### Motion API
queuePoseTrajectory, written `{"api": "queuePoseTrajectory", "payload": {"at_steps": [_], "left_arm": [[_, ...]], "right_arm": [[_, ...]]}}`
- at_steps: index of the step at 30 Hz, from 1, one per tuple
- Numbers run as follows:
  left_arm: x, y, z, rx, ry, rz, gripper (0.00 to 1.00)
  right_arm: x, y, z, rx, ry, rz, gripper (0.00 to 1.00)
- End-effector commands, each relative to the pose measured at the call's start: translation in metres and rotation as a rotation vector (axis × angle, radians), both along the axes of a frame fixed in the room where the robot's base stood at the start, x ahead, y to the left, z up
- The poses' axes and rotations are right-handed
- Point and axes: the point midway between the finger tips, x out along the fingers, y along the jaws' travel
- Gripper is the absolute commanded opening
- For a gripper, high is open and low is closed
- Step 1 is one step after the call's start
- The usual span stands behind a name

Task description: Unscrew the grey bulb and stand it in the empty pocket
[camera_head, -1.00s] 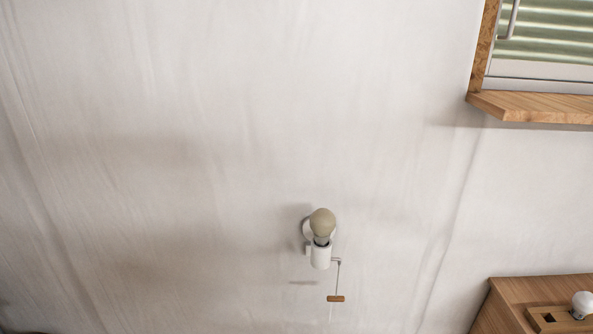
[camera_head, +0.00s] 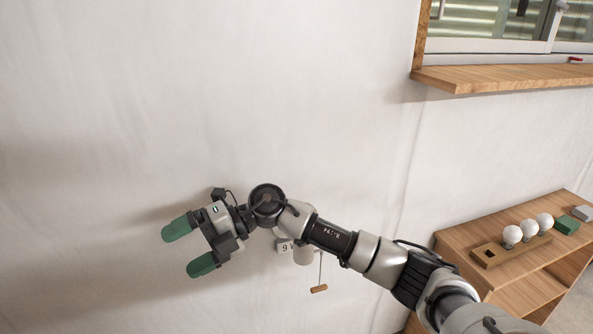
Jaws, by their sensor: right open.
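My right gripper (camera_head: 191,247) is open and empty, pointing left in front of the wall. Its arm comes in from the lower right and crosses in front of the wall lamp. Only part of the lamp's white socket (camera_head: 304,257) shows below the arm; the grey bulb is hidden behind my arm. A wooden block (camera_head: 503,257) on the shelf at the right holds several white bulbs in a row. Its empty pocket (camera_head: 489,253) is a dark square hole at the block's left end. My left gripper is not in view.
A pull cord with a wooden handle (camera_head: 318,288) hangs below the lamp. The wooden shelf unit (camera_head: 459,241) also bears a green box (camera_head: 567,224) and a grey item (camera_head: 583,212). A window sill (camera_head: 478,82) juts out at the upper right. The wall area at the upper left is clear.

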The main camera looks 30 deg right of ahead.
Motion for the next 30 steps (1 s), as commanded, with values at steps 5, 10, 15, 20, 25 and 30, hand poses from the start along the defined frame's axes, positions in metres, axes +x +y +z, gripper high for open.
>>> {"api": "queuePoseTrajectory", "payload": {"at_steps": [5, 10, 15, 20, 25, 30], "left_arm": [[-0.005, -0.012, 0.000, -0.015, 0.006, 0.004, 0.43], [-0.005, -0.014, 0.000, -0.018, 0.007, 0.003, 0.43], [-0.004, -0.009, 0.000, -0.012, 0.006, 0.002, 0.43], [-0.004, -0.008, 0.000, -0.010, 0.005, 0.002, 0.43], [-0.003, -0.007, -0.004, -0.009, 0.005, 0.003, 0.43], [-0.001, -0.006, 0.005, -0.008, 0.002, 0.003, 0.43]], "right_arm": [[0.001, -0.072, 0.018, -0.538, -0.045, 0.102, 0.90], [-0.001, -0.169, 0.054, -1.029, 0.040, 0.022, 0.90], [-0.011, -0.225, 0.084, -1.265, 0.134, -0.080, 0.90], [-0.016, -0.239, 0.087, -1.324, 0.168, -0.109, 0.90], [-0.016, -0.238, 0.065, -1.323, 0.169, -0.104, 0.90], [-0.017, -0.238, 0.037, -1.323, 0.168, -0.103, 0.90]]}}
